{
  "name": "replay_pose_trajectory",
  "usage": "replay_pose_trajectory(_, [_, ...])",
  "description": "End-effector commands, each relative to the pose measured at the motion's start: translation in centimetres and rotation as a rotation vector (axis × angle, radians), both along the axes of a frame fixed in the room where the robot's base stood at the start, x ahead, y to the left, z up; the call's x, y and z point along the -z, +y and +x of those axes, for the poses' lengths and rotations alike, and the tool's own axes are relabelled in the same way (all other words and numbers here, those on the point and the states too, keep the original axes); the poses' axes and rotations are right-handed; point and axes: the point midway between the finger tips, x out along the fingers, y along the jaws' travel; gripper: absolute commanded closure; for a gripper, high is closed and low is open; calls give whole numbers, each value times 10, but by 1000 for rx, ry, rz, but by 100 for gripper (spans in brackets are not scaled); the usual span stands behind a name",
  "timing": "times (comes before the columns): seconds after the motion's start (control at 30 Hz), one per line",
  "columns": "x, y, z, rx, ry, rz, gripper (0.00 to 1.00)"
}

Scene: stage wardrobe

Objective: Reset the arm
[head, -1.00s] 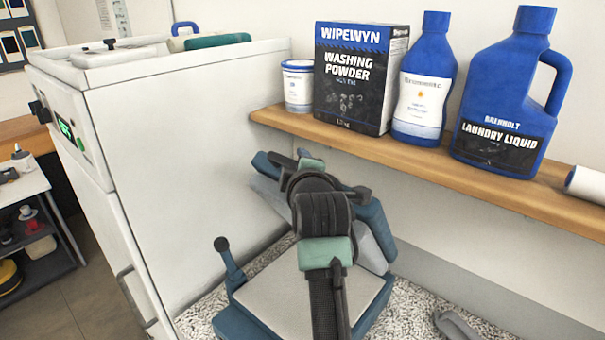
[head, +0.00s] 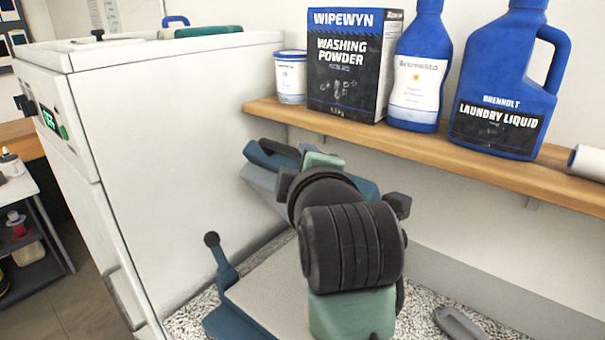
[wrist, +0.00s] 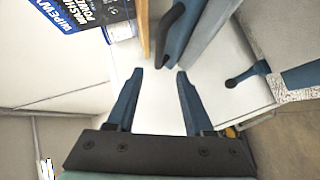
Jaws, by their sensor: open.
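My gripper (wrist: 160,74) shows in the wrist view with its two blue fingers spread apart and nothing between them. It is open. In the head view my arm (head: 350,245), dark with pale green parts, rises from the bottom edge in front of the blue and grey press-like device; my fingers are hidden there. The device's raised upper part (head: 262,165) shows left of my arm. In the wrist view a blue and grey part with a dark handle (wrist: 172,35) lies just beyond my fingertips; I cannot tell the exact gap.
A wooden shelf (head: 420,152) holds a washing powder box (head: 350,65), a white tub (head: 291,78), a blue bottle (head: 420,70) and a laundry liquid jug (head: 500,90). A white machine (head: 170,150) stands left. The device's lever (head: 220,262) sticks up beside it.

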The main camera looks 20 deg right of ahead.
Motion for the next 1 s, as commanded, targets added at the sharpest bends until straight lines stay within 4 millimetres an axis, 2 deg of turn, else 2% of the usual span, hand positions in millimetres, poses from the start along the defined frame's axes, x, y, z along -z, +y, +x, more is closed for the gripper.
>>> replay_pose_trajectory(0.37, [-1, 0, -1, 0, -2, 3, 48])
replay_pose_trajectory(0.47, [-15, 12, -3, 4, -82, 70, 48])
replay_pose_trajectory(0.57, [-45, 34, -12, 0, -240, 222, 48])
replay_pose_trajectory(0.67, [-87, 61, -33, -39, -448, 441, 48])
replay_pose_trajectory(0.8, [-142, 92, -80, -161, -711, 773, 48])
replay_pose_trajectory(0.9, [-171, 107, -116, -272, -845, 977, 48])
replay_pose_trajectory(1.0, [-190, 116, -146, -372, -931, 1126, 48])
